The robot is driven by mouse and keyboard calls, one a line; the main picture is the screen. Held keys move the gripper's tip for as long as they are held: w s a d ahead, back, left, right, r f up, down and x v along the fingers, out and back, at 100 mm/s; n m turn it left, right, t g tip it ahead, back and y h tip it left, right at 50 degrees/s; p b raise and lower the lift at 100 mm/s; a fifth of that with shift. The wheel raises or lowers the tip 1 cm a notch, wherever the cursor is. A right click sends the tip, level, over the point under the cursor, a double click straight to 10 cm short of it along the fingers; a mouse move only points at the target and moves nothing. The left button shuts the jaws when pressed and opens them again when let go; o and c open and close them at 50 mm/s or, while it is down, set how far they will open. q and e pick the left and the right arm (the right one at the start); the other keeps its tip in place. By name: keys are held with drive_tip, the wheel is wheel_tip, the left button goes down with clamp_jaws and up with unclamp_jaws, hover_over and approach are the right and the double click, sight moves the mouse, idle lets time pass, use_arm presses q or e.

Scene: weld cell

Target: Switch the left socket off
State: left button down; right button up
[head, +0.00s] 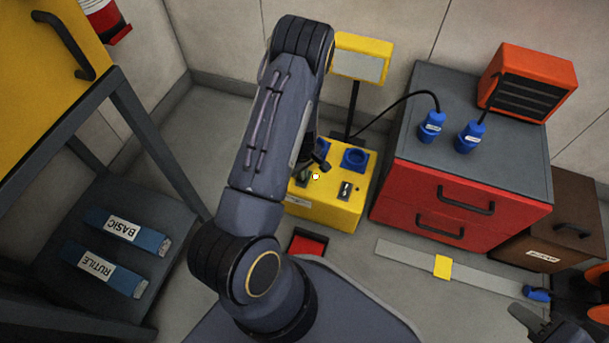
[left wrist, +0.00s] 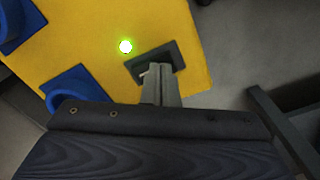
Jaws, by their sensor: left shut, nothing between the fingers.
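A yellow socket box (head: 325,208) stands on the floor, with blue sockets on its top. The left socket (head: 323,146) is partly hidden by my left arm; the right socket (head: 355,158) is clear. The left switch (left wrist: 176,57) is a dark plate beside a lamp (left wrist: 125,46) that glows green. That lamp shows whitish in the head view (head: 315,176). My left gripper (left wrist: 160,72) is shut and empty, its tips over the left switch plate; contact is unclear. The right switch (head: 345,190) is uncovered. My right gripper (head: 530,320) is partly visible at the lower right, its jaws unclear.
A red drawer cabinet (head: 470,190) with two blue plugs (head: 432,126) on top stands right of the box. A yellow sign stand (head: 362,60) rises behind it. A dark shelf with blue packs (head: 125,232) stands left. A red-topped item (head: 308,243) lies in front.

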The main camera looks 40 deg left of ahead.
use_arm(q)
drive_tip(key=shift+f, duration=0.2)
wheel_tip(320, 180, up, 7)
drive_tip(key=p, duration=0.5)
drive_tip(key=shift+p, duration=0.3)
idle(0.5)
